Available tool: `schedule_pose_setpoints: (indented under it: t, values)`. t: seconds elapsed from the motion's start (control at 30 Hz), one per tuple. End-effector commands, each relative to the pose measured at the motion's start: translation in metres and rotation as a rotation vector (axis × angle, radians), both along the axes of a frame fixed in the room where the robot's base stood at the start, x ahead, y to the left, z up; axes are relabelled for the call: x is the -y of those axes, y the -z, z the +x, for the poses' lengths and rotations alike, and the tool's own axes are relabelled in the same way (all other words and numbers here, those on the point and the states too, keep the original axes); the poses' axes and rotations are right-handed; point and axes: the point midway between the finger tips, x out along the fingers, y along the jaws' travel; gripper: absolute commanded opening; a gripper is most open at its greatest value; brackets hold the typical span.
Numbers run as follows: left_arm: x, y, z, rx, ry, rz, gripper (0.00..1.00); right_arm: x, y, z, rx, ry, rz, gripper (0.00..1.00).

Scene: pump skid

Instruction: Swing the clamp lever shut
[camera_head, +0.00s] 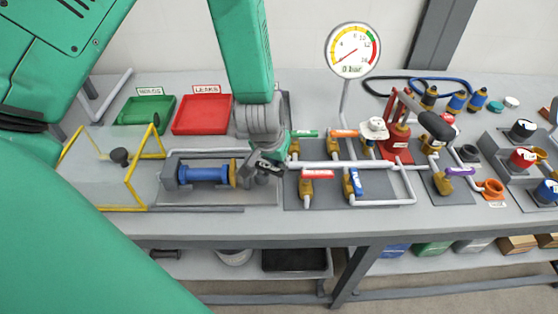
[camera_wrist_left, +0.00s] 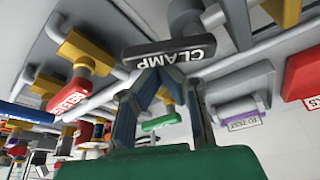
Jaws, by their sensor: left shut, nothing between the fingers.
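The clamp lever shows in the left wrist view as a dark grey bar marked CLAMP (camera_wrist_left: 168,50), lying across the picture above my fingertips. My left gripper (camera_wrist_left: 160,76) is shut and empty, its fingertips close to the bar's lower edge; I cannot tell whether they touch it. In the head view my left gripper (camera_head: 268,168) points down at the right end of the blue cylinder (camera_head: 203,174), beside its brass flange (camera_head: 233,173). There the gripper and wrist hide most of the lever. My right gripper is in neither view.
A clear guard with a yellow frame (camera_head: 129,186) stands left of the cylinder. Valves and pipes with a red-handled valve (camera_head: 318,174) lie close on the right. A pressure gauge (camera_head: 352,50) rises behind them. A green tray and a red tray (camera_head: 202,115) sit behind.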

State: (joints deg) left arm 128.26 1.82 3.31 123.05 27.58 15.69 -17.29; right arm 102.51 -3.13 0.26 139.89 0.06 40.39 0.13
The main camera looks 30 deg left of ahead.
Motion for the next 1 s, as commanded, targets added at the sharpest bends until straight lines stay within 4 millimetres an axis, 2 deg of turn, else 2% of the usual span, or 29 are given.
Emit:
schedule_pose_setpoints:
  t: [0.8, 1.0]
  values:
    - [0.009, -0.001, -0.030, -0.001, 0.772, 0.002, 0.00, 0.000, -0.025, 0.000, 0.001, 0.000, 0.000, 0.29]
    - [0.008, 0.000, -0.035, -0.001, 0.893, 0.004, 0.00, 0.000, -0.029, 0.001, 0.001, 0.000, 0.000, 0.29]
